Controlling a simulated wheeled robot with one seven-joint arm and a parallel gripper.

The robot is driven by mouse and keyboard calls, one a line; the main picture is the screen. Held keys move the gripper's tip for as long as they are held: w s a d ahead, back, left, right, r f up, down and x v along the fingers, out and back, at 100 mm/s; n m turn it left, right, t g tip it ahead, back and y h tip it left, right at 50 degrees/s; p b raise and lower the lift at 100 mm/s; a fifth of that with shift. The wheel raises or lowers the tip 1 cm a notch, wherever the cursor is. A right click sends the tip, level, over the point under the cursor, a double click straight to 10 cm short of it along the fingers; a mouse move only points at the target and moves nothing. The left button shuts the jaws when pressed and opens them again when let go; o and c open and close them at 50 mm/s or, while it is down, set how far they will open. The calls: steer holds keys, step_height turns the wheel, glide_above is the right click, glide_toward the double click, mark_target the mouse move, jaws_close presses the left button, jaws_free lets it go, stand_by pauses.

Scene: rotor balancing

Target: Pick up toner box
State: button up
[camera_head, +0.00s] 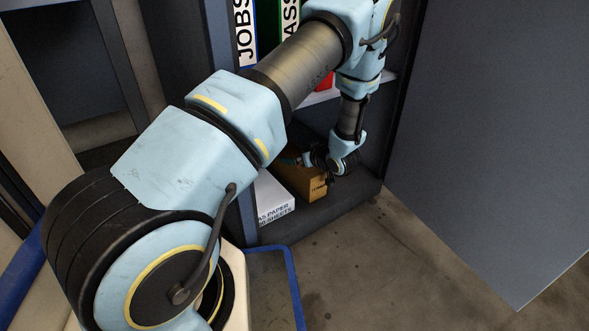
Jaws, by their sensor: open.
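A brown cardboard box (315,188), which looks like the toner box, sits on the bottom shelf of the cabinet. Its small dark print is too small to read. My arm reaches into the cabinet from above, and my gripper (305,160) is at the top of the brown box. The gripper is open. Its fingers are small and partly hidden by my wrist, so I cannot tell whether they touch the box or are around part of it.
A white box (274,198) lettered with "PAPER" stands just left of the brown box. Binders (245,35) and a red item (325,82) are on the shelf above. A large grey-blue panel (490,130) stands at the right. The floor (390,260) in front is clear.

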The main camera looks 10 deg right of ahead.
jaws_close()
stand_by(0.7)
